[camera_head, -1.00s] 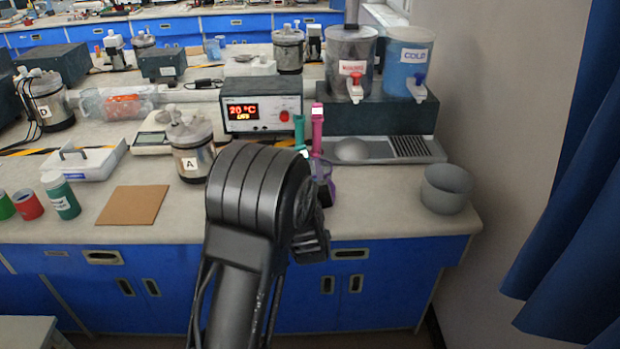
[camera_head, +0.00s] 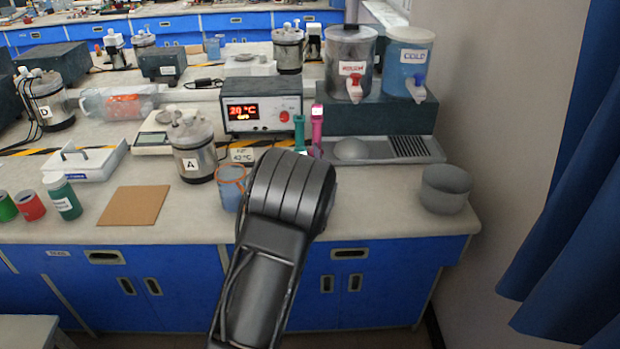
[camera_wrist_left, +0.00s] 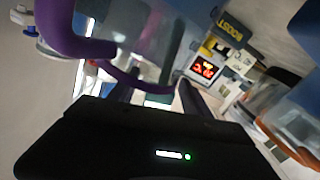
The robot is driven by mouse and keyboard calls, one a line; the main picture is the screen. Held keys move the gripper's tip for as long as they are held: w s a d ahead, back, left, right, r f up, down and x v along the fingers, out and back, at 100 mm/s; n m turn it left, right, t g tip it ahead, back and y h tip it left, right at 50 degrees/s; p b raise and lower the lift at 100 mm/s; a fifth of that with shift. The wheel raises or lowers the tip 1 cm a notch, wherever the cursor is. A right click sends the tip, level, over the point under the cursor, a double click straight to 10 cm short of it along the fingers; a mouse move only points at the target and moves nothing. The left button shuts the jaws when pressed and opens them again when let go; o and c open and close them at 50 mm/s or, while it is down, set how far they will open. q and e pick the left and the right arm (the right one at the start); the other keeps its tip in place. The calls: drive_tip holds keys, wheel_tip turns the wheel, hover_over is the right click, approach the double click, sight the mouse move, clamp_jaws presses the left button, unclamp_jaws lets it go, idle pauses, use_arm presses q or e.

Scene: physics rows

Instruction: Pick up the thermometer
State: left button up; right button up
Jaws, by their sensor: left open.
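I cannot make out a thermometer with certainty. No held object shows.
A blue beaker with an orange rim (camera_head: 231,190) stands left of my wrist and also shows in the wrist view (camera_wrist_left: 290,125). Steel pot A (camera_head: 193,150), the display box (camera_head: 260,107), the dispensers (camera_head: 405,62) and a grey bowl (camera_head: 446,190) surround the area. A cork mat (camera_head: 134,205) lies bare.

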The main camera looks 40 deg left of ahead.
use_arm(q)
drive_tip(key=shift+c, duration=0.5)
clamp_jaws()
idle(0.5)
